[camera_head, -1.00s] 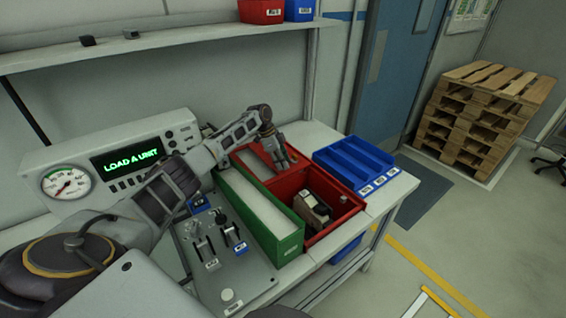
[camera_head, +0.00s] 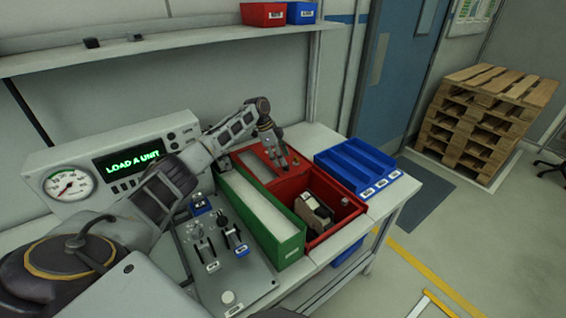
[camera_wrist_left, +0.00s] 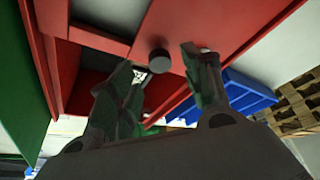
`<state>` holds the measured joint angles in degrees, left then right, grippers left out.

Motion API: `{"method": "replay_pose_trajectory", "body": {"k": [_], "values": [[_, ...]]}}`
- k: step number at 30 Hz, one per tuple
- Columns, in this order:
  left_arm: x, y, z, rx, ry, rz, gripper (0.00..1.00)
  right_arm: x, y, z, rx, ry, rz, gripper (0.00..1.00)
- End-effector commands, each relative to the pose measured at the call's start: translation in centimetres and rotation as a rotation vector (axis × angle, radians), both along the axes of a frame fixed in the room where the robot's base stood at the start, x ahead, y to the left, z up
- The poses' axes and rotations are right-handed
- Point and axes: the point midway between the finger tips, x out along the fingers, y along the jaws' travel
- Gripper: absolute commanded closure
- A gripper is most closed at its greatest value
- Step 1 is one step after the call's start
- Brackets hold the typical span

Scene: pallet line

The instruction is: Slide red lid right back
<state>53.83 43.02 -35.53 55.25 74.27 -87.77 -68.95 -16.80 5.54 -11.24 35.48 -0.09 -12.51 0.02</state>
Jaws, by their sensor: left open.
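The red lid (camera_head: 297,167) covers the back part of the red bin (camera_head: 345,222); the front part is uncovered. A dark item with a pale top (camera_head: 314,216) lies inside the open part. In the left wrist view a dark round knob (camera_wrist_left: 159,61) stands on the red lid (camera_wrist_left: 205,22). My left gripper (camera_head: 279,162) is over the lid, pointing down. In the wrist view my left gripper (camera_wrist_left: 157,59) is open, with one finger on either side of the knob. I cannot tell whether the fingers touch it. My right gripper is not in view.
A green bin (camera_head: 292,247) stands close on the left of the red bin, and a blue divided tray (camera_head: 352,166) on its right. A lever panel (camera_head: 252,284) and a console reading "LOAD A UNIT" (camera_head: 126,161) are at the left. A shelf (camera_head: 190,42) runs above.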

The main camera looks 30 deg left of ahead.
Motion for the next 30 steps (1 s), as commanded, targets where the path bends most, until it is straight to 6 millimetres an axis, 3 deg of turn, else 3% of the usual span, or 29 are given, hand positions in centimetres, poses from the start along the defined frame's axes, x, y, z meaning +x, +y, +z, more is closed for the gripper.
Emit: {"method": "replay_pose_trajectory", "body": {"k": [15, 30], "values": [[-1.0, 2.6, 6.7, 0.001, -0.001, 0.002, 0.51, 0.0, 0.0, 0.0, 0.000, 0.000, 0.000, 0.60], [-1.2, 3.0, 7.7, 0.000, 0.000, 0.001, 0.51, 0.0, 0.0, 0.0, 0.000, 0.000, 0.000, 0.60]]}}
